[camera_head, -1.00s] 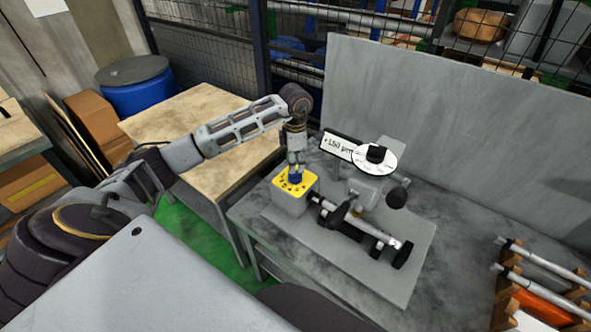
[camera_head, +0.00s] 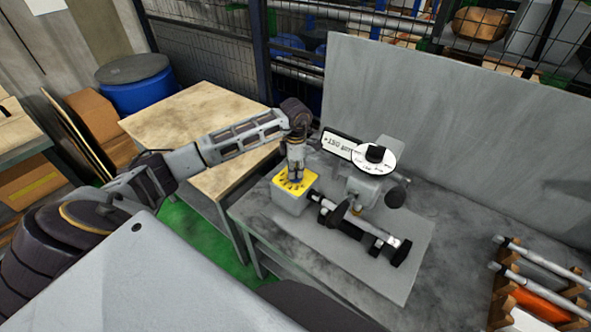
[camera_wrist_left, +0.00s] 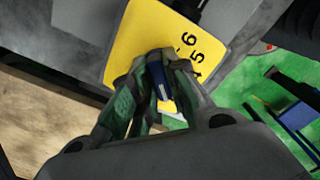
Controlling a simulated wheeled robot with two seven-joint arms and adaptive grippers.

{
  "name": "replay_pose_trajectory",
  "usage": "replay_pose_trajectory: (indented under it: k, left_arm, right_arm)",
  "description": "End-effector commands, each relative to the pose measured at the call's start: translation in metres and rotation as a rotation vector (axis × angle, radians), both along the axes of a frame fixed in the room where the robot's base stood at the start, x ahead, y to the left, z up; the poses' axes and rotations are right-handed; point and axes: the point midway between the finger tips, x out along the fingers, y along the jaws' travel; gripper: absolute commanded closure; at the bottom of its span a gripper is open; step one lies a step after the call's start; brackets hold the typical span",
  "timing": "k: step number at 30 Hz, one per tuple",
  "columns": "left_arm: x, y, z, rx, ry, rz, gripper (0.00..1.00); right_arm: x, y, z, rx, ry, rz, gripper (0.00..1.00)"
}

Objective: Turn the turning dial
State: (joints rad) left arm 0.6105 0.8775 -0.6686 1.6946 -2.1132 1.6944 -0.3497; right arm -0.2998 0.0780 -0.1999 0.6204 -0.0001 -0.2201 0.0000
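The turning dial is a blue knob (camera_wrist_left: 159,82) on a yellow numbered plate (camera_head: 288,189) on top of a grey box. In the wrist view the yellow plate (camera_wrist_left: 150,30) shows the numbers 5 and 6. My left gripper (camera_head: 295,178) points down onto the middle of this plate. In the wrist view my left gripper's fingers (camera_wrist_left: 160,85) lie on either side of the blue knob, close against it. In the head view the gripper hides the knob. My right gripper is in no view.
Right of the dial box stands the grinder (camera_head: 365,190) with a round white dial and a sign. A grey panel (camera_head: 450,130) rises behind it. A wooden table (camera_head: 190,120) is at the left. A rack with rods (camera_head: 540,285) is at the lower right.

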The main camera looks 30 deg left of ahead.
Motion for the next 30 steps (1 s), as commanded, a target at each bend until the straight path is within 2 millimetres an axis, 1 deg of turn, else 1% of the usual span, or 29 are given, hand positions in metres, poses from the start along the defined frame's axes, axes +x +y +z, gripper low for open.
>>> replay_pose_trajectory:
  k: [1,2,3,16,23,30]
  left_arm:
    - [0.0,0.0,0.0,0.0,0.0,0.0,0.95]
    - [0.0,0.0,0.0,0.0,0.0,0.0,0.99]
    - [0.0,0.0,0.0,0.0,0.0,0.0,1.0]
    - [0.0,0.001,0.0,0.001,0.0,0.04,1.0]
    - [0.001,0.001,0.0,0.001,-0.001,0.134,1.0]
    - [0.001,0.001,-0.001,0.001,-0.002,0.273,1.0]
  right_arm:
    - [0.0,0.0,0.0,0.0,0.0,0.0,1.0]
    - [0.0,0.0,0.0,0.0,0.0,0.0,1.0]
    - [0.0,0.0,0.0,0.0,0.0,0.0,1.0]
    - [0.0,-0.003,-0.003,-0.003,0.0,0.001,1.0]
    - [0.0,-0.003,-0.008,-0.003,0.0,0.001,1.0]
    - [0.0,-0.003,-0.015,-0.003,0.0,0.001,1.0]
